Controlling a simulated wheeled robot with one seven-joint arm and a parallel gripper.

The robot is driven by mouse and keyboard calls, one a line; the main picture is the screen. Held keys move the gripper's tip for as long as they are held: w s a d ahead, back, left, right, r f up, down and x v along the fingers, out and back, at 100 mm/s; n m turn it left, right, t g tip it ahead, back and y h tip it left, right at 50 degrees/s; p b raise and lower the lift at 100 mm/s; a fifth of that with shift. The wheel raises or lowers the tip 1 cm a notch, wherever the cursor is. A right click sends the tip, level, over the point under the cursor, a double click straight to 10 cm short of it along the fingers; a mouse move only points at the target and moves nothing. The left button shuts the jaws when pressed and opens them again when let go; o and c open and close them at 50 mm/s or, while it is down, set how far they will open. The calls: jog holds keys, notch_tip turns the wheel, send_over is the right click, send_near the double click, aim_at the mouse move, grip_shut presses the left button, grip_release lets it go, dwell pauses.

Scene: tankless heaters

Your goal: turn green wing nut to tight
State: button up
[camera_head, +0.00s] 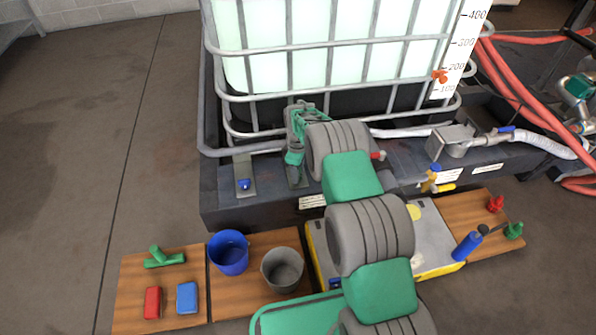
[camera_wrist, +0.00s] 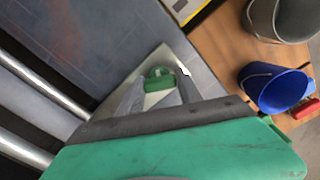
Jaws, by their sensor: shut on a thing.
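The green wing nut (camera_wrist: 158,79) shows in the wrist view, on a pale metal plate (camera_wrist: 148,62) against the dark base. My gripper (camera_wrist: 160,90) is shut on it, with a grey finger on each side. In the head view my gripper (camera_head: 294,157) points down at an upright bracket on the dark base, left of my arm. The nut cannot be made out there. How far the nut is turned cannot be told.
A blue knob (camera_head: 244,184) sits on a plate to the left. The caged white tank (camera_head: 300,45) stands behind. In front, wooden boards hold a blue bucket (camera_head: 229,252), a grey bucket (camera_head: 282,269), a green T-piece (camera_head: 164,258) and blocks. Left floor is clear.

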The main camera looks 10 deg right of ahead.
jog(key=m, duration=1.2)
dwell(0.5)
jog(key=o, duration=1.4)
notch_tip(320, 180, up, 8)
jog(key=p, duration=0.3)
jog(key=shift+f+p, duration=0.1)
jog(key=shift+p, duration=0.2)
